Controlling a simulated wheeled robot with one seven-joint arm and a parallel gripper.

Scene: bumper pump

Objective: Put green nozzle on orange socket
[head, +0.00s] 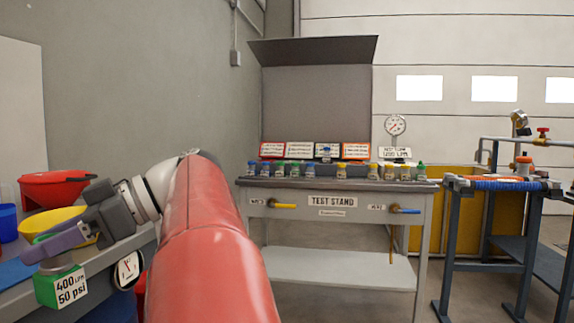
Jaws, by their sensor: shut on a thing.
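My gripper (42,252), with a dark grey body and purple fingers, is at the far left, low over the grey bench. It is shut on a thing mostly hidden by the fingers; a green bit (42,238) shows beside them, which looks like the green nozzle. Just below the fingers is a round grey piece on a green block (60,287) labelled "400 LPM 50 psi"; I cannot tell whether the held thing touches it. An orange-topped fitting (523,163) stands on the right-hand bench; I cannot tell whether it is the orange socket.
A red funnel-like bowl (52,188), a yellow bowl (50,222) and a blue cup (8,223) crowd the left bench. The test stand (333,202) across the room holds a row of several small colour-capped pieces. A blue-legged bench (485,225) stands at right.

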